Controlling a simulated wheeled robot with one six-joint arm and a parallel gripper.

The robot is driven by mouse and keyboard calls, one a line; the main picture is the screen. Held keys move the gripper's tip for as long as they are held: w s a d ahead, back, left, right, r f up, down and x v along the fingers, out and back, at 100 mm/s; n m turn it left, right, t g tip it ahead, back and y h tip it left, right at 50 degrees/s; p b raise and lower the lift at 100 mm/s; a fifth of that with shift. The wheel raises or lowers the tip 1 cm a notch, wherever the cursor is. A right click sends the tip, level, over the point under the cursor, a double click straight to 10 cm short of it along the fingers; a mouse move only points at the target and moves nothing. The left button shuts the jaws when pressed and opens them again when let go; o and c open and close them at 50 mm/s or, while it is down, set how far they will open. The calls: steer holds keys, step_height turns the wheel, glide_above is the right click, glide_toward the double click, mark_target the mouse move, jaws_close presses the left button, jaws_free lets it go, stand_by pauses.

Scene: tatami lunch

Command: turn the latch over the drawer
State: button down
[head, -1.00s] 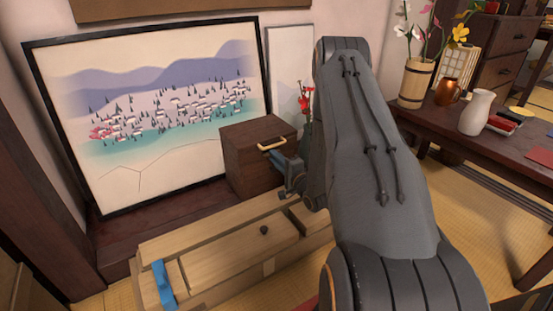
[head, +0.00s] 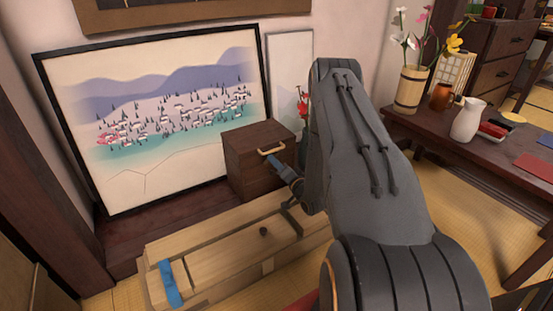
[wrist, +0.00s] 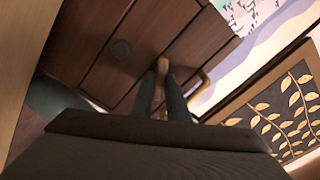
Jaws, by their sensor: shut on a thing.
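My gripper (head: 270,159) is at the box's right-hand side, partly hidden by my arm. My gripper (wrist: 161,76) is shut on the small light-brown latch (wrist: 162,65) at the drawer's edge. The fingers hide part of the latch, so its exact angle is hard to tell.
A long pale wooden case (head: 225,250) with a blue band (head: 168,283) lies in front of the box. A framed landscape (head: 160,110) leans against the wall behind. A low table (head: 445,135) with vases stands at right.

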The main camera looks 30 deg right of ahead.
steer(key=n+p, duration=0.6)
steer(key=n, duration=0.5)
steer(key=shift+s+p, duration=0.1)
steer(key=shift+p, duration=0.25)
steer(key=shift+n, duration=0.3)
steer(key=c, duration=1.7)
jaws_free()
steer(key=s+p, duration=0.2)
steer(key=s, duration=0.5)
steer(key=shift+s+d, duration=0.15)
steer(key=shift+s, duration=0.2)
